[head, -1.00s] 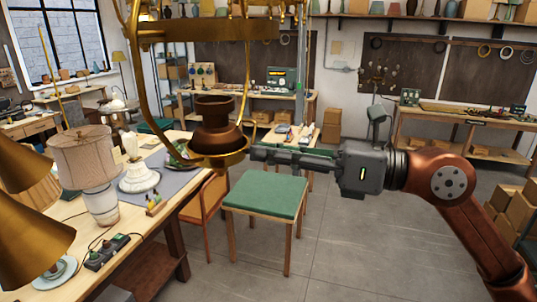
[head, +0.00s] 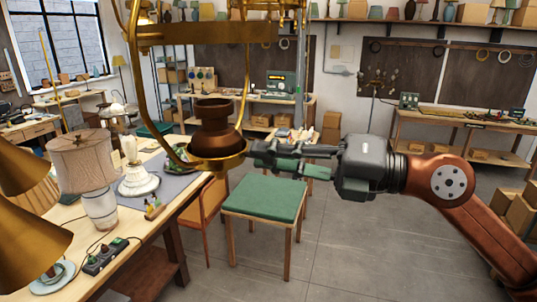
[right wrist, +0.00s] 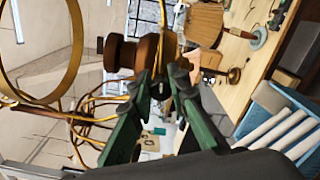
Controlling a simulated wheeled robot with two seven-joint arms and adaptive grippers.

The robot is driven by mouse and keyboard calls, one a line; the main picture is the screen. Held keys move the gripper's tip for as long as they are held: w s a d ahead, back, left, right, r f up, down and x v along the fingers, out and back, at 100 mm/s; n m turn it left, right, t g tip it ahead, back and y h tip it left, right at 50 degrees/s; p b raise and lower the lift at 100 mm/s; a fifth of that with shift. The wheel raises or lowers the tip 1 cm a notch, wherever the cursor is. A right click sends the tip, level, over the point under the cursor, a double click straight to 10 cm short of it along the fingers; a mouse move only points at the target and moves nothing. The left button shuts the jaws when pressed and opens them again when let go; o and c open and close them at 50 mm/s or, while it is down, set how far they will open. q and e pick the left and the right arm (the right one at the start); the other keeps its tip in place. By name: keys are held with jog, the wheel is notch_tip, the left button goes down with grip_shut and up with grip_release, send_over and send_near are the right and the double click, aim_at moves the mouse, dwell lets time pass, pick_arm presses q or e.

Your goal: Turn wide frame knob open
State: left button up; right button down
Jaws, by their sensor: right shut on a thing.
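A brass hanging frame (head: 205,32) fills the upper left of the head view. Its lower ring (head: 199,163) surrounds a dark brown turned cup (head: 214,113). In the right wrist view the brown turned piece (right wrist: 121,53) shows just beyond my fingertips. My right gripper (head: 258,153) reaches in from the right at the ring's right edge. Its green-sided fingers (right wrist: 163,88) close together there, shut on a small part at the ring. The knob is hidden between the fingertips, so its turn cannot be seen. My left gripper is not in view.
A green-topped stool (head: 265,198) stands below my right gripper. A workbench (head: 135,228) with a pleated-shade lamp (head: 84,160) and a white lamp base (head: 137,180) is at left. Brass cone shades (head: 30,240) hang close at far left. Floor right of the stool is clear.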

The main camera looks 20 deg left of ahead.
jog(key=shift+m, duration=0.8)
jog(key=c, duration=1.8)
grip_release()
jog(key=d, duration=1.2)
jog(key=shift+s, duration=0.2)
jog(key=shift+f, duration=0.1)
